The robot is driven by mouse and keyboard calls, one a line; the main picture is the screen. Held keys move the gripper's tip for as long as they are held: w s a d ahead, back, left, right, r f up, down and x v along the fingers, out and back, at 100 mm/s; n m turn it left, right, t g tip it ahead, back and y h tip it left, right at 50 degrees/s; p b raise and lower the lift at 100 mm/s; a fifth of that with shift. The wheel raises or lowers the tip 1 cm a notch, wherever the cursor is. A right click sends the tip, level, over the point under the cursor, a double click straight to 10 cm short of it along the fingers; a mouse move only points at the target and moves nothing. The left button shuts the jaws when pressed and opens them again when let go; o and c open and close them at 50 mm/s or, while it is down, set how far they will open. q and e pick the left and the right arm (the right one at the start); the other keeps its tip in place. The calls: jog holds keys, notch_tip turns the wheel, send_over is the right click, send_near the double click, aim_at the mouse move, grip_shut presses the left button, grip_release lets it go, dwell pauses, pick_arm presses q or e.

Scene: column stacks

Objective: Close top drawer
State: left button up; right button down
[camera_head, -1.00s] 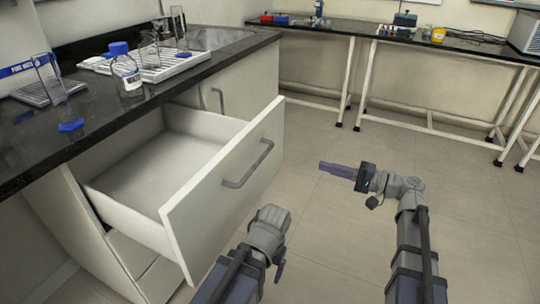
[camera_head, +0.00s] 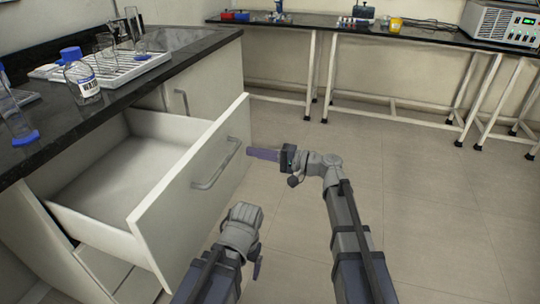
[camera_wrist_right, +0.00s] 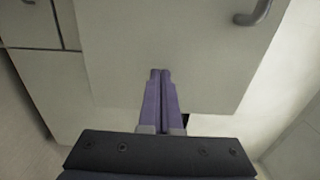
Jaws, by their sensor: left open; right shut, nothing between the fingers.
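The top drawer (camera_head: 115,175) stands pulled far out of the white cabinet under the black counter and looks empty. Its white front panel (camera_head: 165,230) carries a grey bar handle (camera_head: 216,166), which also shows at the top right of the right wrist view (camera_wrist_right: 257,12). My right gripper (camera_head: 250,152) is shut and empty, its purple fingers pointing at the panel near its right end. In the right wrist view the fingertips (camera_wrist_right: 160,72) overlap the panel; I cannot tell whether they touch. My left gripper (camera_head: 257,270) is open, low in front of the drawer, its fingers mostly hidden.
A bottle with a blue cap (camera_head: 81,77) and a white rack with glassware (camera_head: 125,65) stand on the counter (camera_head: 185,50). A long bench (camera_head: 380,38) with lab devices runs along the back wall. The floor (camera_head: 430,210) to the right is clear.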

jog(key=shift+w+a, duration=0.25)
jog(key=shift+a, duration=0.4)
jog(key=shift+a, duration=0.1)
